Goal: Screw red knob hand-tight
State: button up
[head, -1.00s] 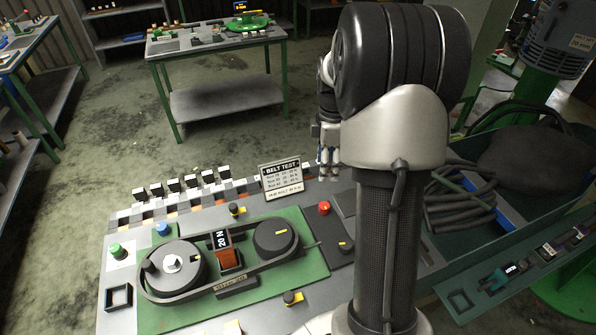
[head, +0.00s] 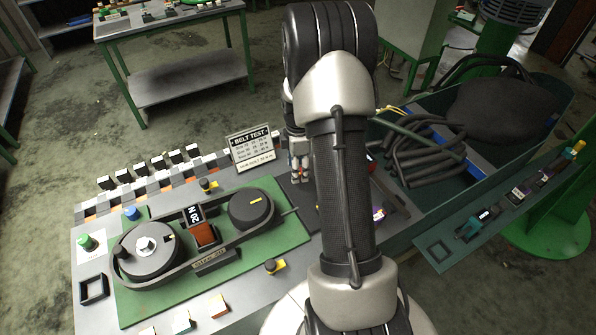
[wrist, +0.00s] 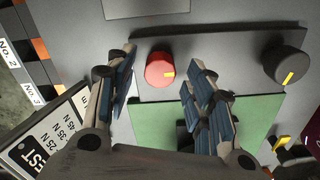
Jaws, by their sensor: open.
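The red knob (wrist: 160,69), with a yellow mark on its edge, shows in the wrist view on a grey plate. My gripper (wrist: 156,78) is open, its two fingers spread to the left and right of the knob. No finger visibly touches it, and the gap to it in depth is hard to judge.
A black knob (wrist: 287,65) with a yellow mark stands right of the red one. The belt test sign (head: 251,148) stands close to the gripper's left. The belt drive's green board (head: 290,228) lies front left. A dark green bin (head: 400,235) with black hoses is at right.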

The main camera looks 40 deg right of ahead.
jog(key=shift+f, duration=0.7)
jog(key=shift+c, duration=0.4)
jog(key=c, duration=1)
